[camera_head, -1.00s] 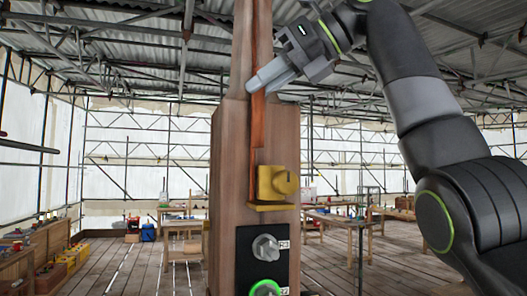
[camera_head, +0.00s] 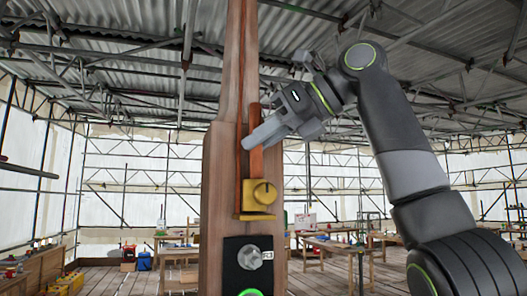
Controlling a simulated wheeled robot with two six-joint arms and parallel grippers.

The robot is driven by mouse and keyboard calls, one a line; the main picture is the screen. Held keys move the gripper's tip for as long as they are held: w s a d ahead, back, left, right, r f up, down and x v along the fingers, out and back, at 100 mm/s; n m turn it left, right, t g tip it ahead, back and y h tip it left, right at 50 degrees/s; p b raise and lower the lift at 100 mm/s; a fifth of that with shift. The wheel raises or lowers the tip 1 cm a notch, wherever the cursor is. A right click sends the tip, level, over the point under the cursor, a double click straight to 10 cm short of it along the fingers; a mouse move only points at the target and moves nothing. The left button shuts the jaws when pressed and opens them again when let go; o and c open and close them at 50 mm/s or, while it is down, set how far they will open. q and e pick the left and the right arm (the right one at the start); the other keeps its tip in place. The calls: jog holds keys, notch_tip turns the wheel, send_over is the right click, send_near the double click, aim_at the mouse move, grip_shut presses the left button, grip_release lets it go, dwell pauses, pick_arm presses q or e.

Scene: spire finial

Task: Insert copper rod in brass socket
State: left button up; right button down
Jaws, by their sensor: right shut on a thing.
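The copper rod (camera_head: 257,163) is a short, upright orange-brown bar in front of the wooden spire post (camera_head: 216,185). My right gripper (camera_head: 256,138) reaches in from the right and is shut on the rod, with one pale finger across its front. The rod's top shows just above the finger. The brass socket (camera_head: 259,198) is a yellow block with a round knob, mounted on the post directly below the rod. The rod's lower end meets the socket's top edge in the picture; I cannot tell whether it is inside. My left gripper is not in view.
A black panel (camera_head: 233,262) with a grey knob (camera_head: 249,257) and a green-lit ring is on the post below the socket. A thin copper strip (camera_head: 242,80) runs up the post. Workbenches (camera_head: 335,246) stand well behind.

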jog(key=shift+w+a+f, duration=0.1)
jog(key=shift+w+f, duration=0.15)
jog(key=shift+f, duration=0.4)
jog(key=c, duration=1.6)
grip_release()
jog(key=shift+w, duration=0.6)
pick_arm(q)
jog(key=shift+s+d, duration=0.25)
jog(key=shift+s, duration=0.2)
pick_arm(e)
jog(key=shift+s+r, duration=0.15)
jog(key=shift+s, duration=0.1)
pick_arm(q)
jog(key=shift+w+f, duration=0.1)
pick_arm(e)
jog(key=shift+w, duration=0.1)
jog(key=shift+d+r, duration=0.1)
jog(key=shift+d, duration=0.15)
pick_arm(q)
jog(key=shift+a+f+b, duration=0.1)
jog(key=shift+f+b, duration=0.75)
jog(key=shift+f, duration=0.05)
pick_arm(e)
jog(key=shift+v, duration=5.9)
